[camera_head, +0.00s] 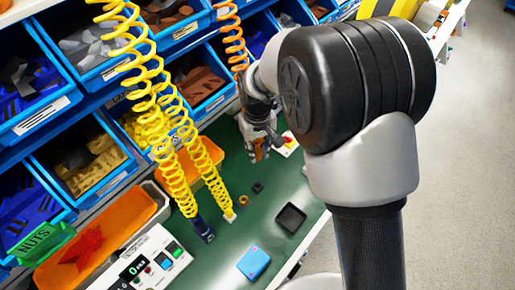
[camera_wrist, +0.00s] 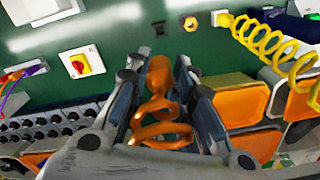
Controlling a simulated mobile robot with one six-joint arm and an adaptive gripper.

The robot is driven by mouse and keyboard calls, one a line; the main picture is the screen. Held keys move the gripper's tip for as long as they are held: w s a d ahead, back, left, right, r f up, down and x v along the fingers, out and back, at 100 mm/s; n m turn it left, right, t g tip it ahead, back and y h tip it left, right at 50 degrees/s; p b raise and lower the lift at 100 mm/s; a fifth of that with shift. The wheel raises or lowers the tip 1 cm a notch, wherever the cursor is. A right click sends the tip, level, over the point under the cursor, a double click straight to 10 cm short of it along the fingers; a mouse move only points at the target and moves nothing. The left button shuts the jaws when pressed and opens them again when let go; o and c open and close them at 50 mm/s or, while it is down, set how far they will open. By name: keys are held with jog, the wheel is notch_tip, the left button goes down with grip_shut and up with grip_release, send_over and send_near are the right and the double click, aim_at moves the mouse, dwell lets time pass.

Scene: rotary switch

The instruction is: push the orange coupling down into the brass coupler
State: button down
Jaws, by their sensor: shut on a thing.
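The orange coupling (camera_wrist: 159,72) is between the fingers of my gripper (camera_wrist: 164,62) in the wrist view, with its orange coil (camera_wrist: 160,130) trailing back toward the camera. My gripper is shut on it. In the head view my gripper (camera_head: 259,149) hangs above the green bench, and the coupling is mostly hidden there. The brass coupler (camera_head: 243,199) looks like a small brass ring on the bench, left of and nearer than my gripper. In the wrist view the brass coupler (camera_wrist: 191,23) is beyond the fingertips, slightly right, apart from the coupling.
A small dark fitting (camera_head: 257,187) sits beside the coupler. Yellow coiled hoses (camera_head: 172,130) hang left of it. A red and yellow rotary switch (camera_head: 288,143) is near my gripper. A black tray (camera_head: 291,217), blue box (camera_head: 253,262) and control panel (camera_head: 150,262) stand nearer.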

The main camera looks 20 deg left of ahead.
jog(key=shift+r+p, duration=0.85)
jog(key=shift+r, duration=0.5)
jog(key=shift+f, duration=0.1)
jog(key=shift+f, duration=0.1)
